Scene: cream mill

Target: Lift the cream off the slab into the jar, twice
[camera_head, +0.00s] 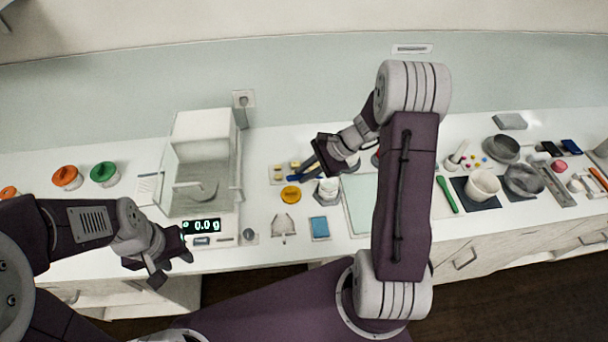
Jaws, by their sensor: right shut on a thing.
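My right gripper (322,158) is over the middle of the bench, above a small white open jar (327,191). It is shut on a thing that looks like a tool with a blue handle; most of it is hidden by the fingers. The pale green slab (357,210) lies just right of the jar, partly hidden behind my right arm. I cannot make out any cream on its visible part. A yellow lid (291,194) lies left of the jar. My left gripper (170,270) is open and empty at the bench's front edge, in front of the balance.
A glass-walled balance (200,172) reading 0.0 g stands at the left. Orange (67,176) and green (104,172) lidded jars stand further left. A blue pad (320,229) lies in front. A white mortar (483,184), bowls and a green-handled tool (446,194) are at right.

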